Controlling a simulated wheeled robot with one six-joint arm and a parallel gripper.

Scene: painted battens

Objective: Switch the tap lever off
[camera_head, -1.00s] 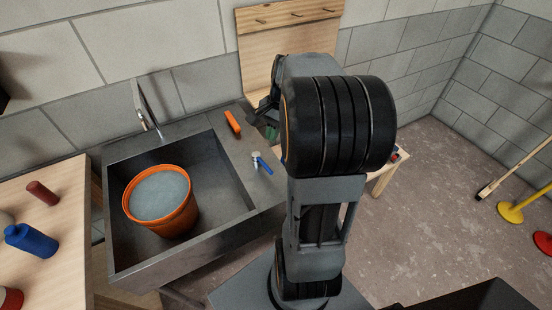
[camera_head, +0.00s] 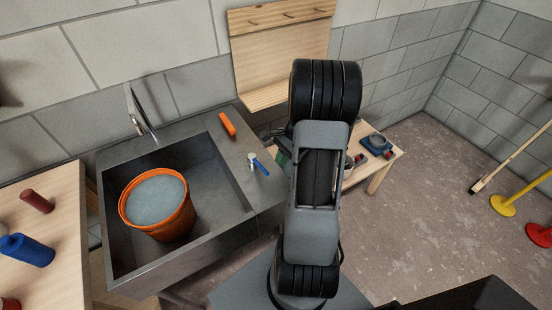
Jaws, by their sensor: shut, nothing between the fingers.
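The blue tap lever (camera_head: 262,168) sits on a small pale valve on the grey counter (camera_head: 236,152), right of the sink. It points down and right. The tap spout (camera_head: 137,108) rises at the back of the sink (camera_head: 214,178). An orange bucket (camera_head: 178,216) with a grey, water-like surface stands in the sink. I cannot tell whether water is running. My gripper (camera_head: 279,140) shows only as a dark part left of my arm, right of and beyond the lever and apart from it. It is shut and empty; my arm hides most of it.
An orange block (camera_head: 227,124) lies on the counter behind the lever. A wooden peg board (camera_head: 281,45) stands at the wall. A low wooden table (camera_head: 350,182) with several items is behind my arm. The right floor is mostly open.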

